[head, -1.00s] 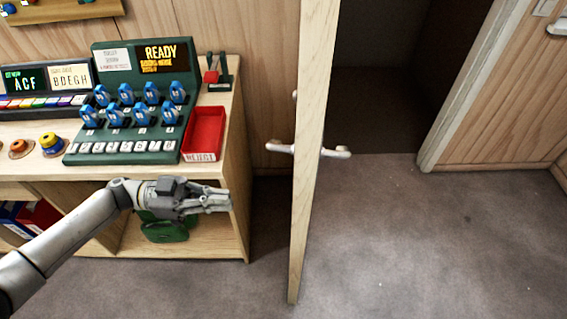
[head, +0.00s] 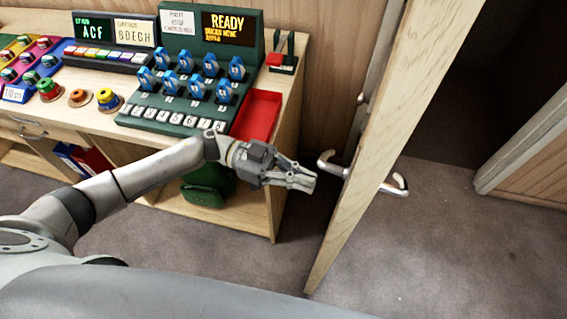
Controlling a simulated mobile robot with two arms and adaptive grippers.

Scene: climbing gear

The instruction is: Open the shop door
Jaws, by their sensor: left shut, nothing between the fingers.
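The wooden shop door (head: 385,130) stands ajar, seen nearly edge-on right of centre in the head view, with a dark doorway behind it. Its metal lever handles show on both faces, the near one (head: 329,163) on the left and the other (head: 398,185) on the right. My left gripper (head: 314,180) is shut and empty, just left of the near handle. In the picture its fingertips are close to that handle; I cannot tell whether they touch. My right gripper is out of view.
A wooden counter (head: 290,120) at the left carries a green panel with blue devices (head: 185,85), a red tray (head: 258,116) and several coloured knobs. A door frame (head: 520,150) stands at the right. The grey carpet (head: 440,260) is clear around the door.

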